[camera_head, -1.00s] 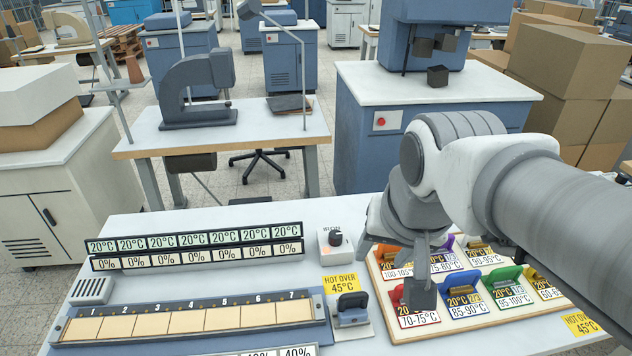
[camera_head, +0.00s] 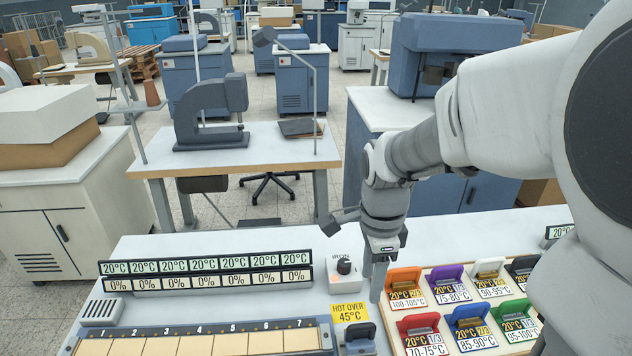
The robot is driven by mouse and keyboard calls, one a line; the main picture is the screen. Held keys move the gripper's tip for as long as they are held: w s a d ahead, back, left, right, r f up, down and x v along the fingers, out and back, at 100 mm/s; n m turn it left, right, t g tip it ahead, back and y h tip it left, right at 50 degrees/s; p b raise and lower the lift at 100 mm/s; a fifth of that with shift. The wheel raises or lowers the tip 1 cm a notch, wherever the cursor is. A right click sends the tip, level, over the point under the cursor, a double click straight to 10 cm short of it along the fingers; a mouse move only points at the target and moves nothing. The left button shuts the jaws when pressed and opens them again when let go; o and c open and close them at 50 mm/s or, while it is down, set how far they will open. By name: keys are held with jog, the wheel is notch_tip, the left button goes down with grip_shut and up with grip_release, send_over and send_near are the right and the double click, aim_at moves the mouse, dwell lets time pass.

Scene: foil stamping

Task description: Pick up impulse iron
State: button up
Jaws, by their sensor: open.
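What looks like the impulse iron is a small dark-handled grey-blue block (camera_head: 358,338) at the bottom edge of the head view, just below the yellow "HOT OVER 45°C" label. Its lower part is cut off by the picture edge. My gripper (camera_head: 373,282) points down above the table. It is open and empty, between the IRON dial box and the orange-handled piece. It is above and slightly right of the iron in the picture, apart from it.
The IRON dial box (camera_head: 346,273) stands close left of my gripper. A wooden-edged board (camera_head: 390,318) with several coloured-handled pieces, including an orange one (camera_head: 404,287), lies to the right. Temperature displays (camera_head: 205,275) and a numbered strip (camera_head: 205,343) are at the left.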

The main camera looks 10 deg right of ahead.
aim_at(362, 324)
notch_tip(362, 324, down, 12)
jog(key=shift+r+b, duration=0.25)
jog(key=shift+b, duration=0.05)
jog(key=shift+w+f, duration=0.2)
jog(key=shift+f, duration=1.15)
jog(key=shift+w+f, duration=0.2)
jog(key=shift+f, duration=1.15)
grip_shut()
jog(key=shift+r, duration=0.1)
